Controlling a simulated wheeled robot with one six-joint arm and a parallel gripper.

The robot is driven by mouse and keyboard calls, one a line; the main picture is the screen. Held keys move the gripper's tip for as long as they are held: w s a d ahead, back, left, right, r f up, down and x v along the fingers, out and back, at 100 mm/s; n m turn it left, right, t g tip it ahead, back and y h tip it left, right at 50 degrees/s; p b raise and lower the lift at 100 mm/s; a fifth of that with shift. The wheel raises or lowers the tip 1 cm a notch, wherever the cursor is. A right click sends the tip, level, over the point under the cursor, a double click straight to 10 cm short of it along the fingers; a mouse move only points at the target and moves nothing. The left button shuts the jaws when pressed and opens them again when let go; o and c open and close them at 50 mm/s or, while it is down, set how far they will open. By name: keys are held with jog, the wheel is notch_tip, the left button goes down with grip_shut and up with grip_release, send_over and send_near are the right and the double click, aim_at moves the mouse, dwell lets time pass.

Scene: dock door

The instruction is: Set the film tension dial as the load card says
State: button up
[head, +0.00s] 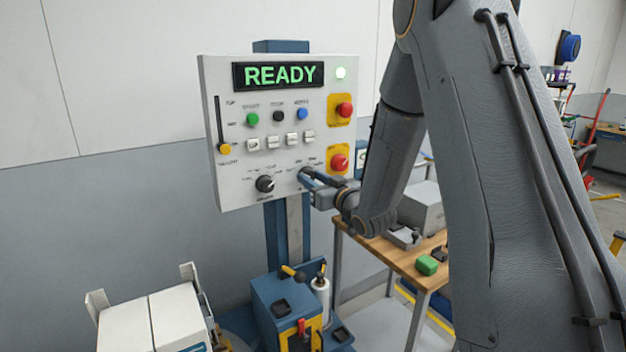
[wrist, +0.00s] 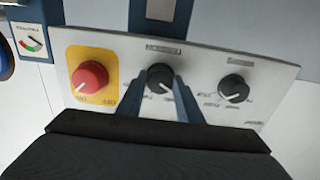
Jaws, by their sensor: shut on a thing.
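A light grey control panel (head: 225,110) on a blue post shows READY in green. My gripper (head: 308,178) is at its lower right part, mostly hidden by my arm in the head view. In the wrist view my gripper (wrist: 160,85) has its two blue fingers on either side of a black dial (wrist: 160,73), shut on it. A second black dial (wrist: 233,88) stands beside it, free; it also shows in the head view (head: 265,184). The dial labels are too small to read. I cannot make out a load card or its text.
A red knob on a yellow plate (wrist: 90,77) is close beside the held dial. A gauge card (wrist: 32,42) hangs past the panel's edge. Buttons, switches and a yellow slider (head: 225,148) are on the panel. A wooden bench (head: 400,262) stands right; white boxes (head: 150,325) stand lower left.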

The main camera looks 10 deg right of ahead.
jog(key=m, duration=0.4)
jog(key=shift+m, duration=0.3)
jog(key=m, duration=0.3)
jog(key=shift+m, duration=0.4)
jog(key=m, duration=0.4)
jog(key=shift+r+p, duration=0.1)
jog(key=shift+p, duration=0.25)
jog(key=shift+m+p, duration=0.3)
jog(key=shift+m, duration=1.3)
jog(key=o, duration=1)
jog(key=shift+o, duration=0.2)
